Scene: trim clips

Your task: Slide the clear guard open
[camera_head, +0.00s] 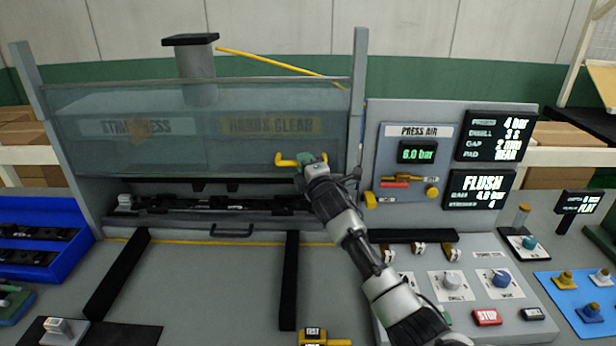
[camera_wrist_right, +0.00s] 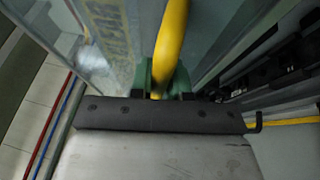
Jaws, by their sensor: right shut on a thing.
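The clear guard (camera_head: 200,152) is a see-through panel in front of the press, with lettering showing behind it. Its lower edge stands above the press bed, leaving a gap below. A yellow handle (camera_head: 288,162) sits near the guard's lower right part. My right gripper (camera_head: 314,160) is shut on this handle; in the right wrist view the yellow bar (camera_wrist_right: 172,45) runs between the green fingertips (camera_wrist_right: 165,75). The guard (camera_wrist_right: 110,35) also shows there beside the bar. My left gripper is not in view.
Dark strips and parts (camera_head: 215,202) lie in the press bed under the guard. A grey control panel (camera_head: 450,225) with displays and buttons stands to the right. A blue tray (camera_head: 40,240) is at the left. Two black rails (camera_head: 290,275) run across the bench front.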

